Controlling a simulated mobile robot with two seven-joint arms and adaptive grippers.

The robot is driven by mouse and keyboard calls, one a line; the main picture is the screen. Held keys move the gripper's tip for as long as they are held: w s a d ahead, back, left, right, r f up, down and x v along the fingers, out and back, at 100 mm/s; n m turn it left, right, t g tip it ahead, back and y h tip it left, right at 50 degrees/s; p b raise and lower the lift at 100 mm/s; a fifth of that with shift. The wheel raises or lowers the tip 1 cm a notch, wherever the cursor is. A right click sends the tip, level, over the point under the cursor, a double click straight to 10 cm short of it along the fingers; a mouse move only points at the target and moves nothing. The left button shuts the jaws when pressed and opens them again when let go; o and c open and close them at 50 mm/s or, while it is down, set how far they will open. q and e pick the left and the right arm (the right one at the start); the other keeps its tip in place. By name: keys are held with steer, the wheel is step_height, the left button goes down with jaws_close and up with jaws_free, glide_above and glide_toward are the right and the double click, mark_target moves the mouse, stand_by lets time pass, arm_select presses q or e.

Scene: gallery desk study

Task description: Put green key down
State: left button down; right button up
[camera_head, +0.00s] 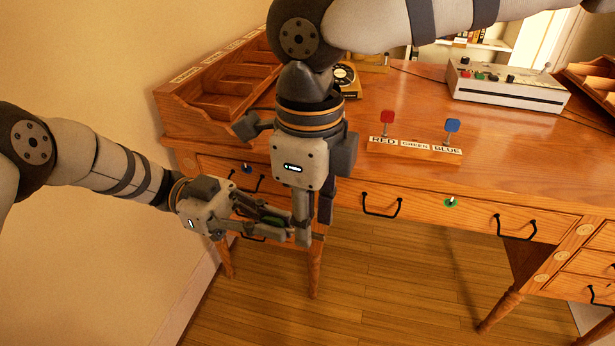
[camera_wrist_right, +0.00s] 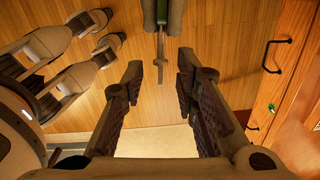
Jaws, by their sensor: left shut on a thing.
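The green key (camera_head: 272,220) is held in my left gripper (camera_head: 284,226), which is shut on it in front of the desk. In the right wrist view the green key (camera_wrist_right: 162,12) shows at the top, its metal shaft pointing down the picture; its head is partly hidden. My right gripper (camera_head: 312,235) points down close beside the left one. In the right wrist view the right gripper (camera_wrist_right: 158,85) is open and empty, with the shaft beyond the gap between its fingers. The key rack (camera_head: 412,151) on the desk, labelled RED, GREEN, BLUE, has nothing standing at GREEN.
The red key (camera_head: 387,118) and blue key (camera_head: 452,127) stand upright in the rack. The desk front has a drawer with a green lock (camera_head: 450,202) and black handles (camera_head: 381,206). A white control box (camera_head: 508,88) and wooden organiser (camera_head: 215,90) stand on the desk.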

steer(key=shift+f, duration=0.9)
jaws_close()
arm_select(q)
steer(key=c, duration=1.7)
jaws_free()
